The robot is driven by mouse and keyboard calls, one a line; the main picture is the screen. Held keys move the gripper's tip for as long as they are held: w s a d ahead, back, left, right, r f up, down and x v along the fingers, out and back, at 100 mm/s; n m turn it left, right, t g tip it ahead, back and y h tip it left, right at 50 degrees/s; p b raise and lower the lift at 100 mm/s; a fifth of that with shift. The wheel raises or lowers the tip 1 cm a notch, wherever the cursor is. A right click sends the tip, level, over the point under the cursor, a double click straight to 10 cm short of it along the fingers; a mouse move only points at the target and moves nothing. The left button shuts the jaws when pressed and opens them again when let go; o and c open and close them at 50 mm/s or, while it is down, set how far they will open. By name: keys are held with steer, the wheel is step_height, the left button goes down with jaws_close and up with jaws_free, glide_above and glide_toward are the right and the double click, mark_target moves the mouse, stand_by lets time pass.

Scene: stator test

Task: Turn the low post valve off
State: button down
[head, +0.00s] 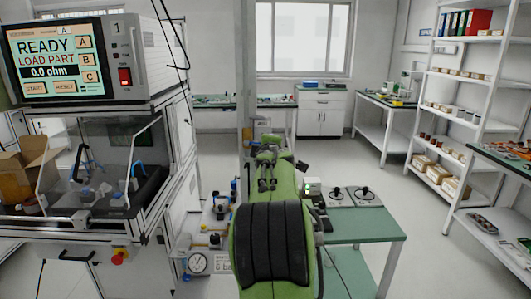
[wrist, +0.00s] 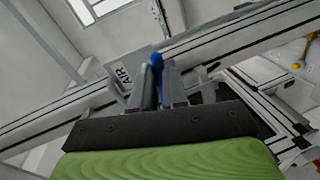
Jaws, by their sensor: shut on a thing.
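My gripper (wrist: 160,72) shows in the wrist view with its two grey fingers shut on a blue valve handle (wrist: 156,60). The top of the handle sticks out between the fingertips, and its lower part is hidden by them. A plate marked AIR (wrist: 122,74) is just left of the fingers, by a pale rail or post (wrist: 60,117) that crosses the view at a slant. In the head view my green arm reaches forward and hides the valve; the fingers cannot be made out there. The upright post (head: 245,70) rises behind the arm.
A test bench with a READY screen (head: 55,60) stands at left. Left of my arm are a pressure gauge (head: 197,263) and fittings with blue parts. A green-topped table (head: 362,226) is close at right, with shelves (head: 470,105) beyond. Floor is clear between them.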

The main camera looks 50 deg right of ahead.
steer(key=shift+r+n, duration=0.5)
steer(key=shift+n, duration=0.2)
steer(key=c, duration=1.1)
jaws_free()
steer(key=shift+c, duration=0.2)
steer(key=v, duration=1.5)
steer(key=shift+a+r, duration=0.15)
steer(key=shift+a, duration=0.25)
steer(key=shift+s, duration=0.1)
